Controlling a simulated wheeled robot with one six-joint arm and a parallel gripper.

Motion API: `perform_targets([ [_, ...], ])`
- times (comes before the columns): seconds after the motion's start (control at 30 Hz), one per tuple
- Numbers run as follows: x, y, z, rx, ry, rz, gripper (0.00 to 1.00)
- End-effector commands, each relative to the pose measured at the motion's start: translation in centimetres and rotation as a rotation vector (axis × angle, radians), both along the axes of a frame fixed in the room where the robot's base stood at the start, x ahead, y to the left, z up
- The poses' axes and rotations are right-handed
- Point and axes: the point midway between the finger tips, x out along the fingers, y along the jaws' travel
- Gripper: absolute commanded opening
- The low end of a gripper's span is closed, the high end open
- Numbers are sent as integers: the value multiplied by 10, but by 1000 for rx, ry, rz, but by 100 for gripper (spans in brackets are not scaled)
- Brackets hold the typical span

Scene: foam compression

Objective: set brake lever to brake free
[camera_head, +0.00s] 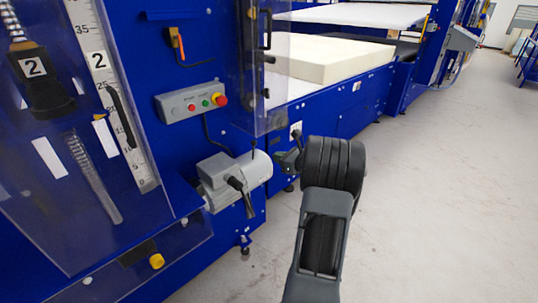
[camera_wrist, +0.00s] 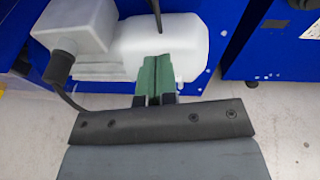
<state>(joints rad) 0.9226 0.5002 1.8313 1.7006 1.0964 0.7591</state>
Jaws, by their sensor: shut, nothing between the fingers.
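The brake lever looks to be the thin dark rod (camera_wrist: 164,14) rising from the top of the light grey motor (camera_wrist: 185,45) in the wrist view. In the head view a thin dark rod (camera_head: 254,147) stands at the top of the motor (camera_head: 254,170). My gripper (camera_wrist: 153,66) has its green fingers together, with nothing between them. The fingertips overlap the motor's side in the wrist view, below the rod and apart from it. In the head view my gripper (camera_head: 280,160) is just right of the motor's end; whether it touches is unclear.
A grey terminal box (camera_head: 216,168) with a black cable fitting (camera_head: 236,184) sits on the motor's left. A control box (camera_head: 190,101) with buttons is above on the blue machine frame. A foam block (camera_head: 325,57) lies behind. Open floor (camera_head: 430,190) is to the right.

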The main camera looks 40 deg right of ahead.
Motion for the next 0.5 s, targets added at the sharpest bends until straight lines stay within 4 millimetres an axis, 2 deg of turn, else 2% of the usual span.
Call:
perform_targets([
  [0.03, -10, -4, 3, 0, 0, -5, 0],
  [0.2, -32, -8, 7, -1, 0, -4, 0],
  [0.5, -46, -10, 9, -1, 0, 1, 0],
])
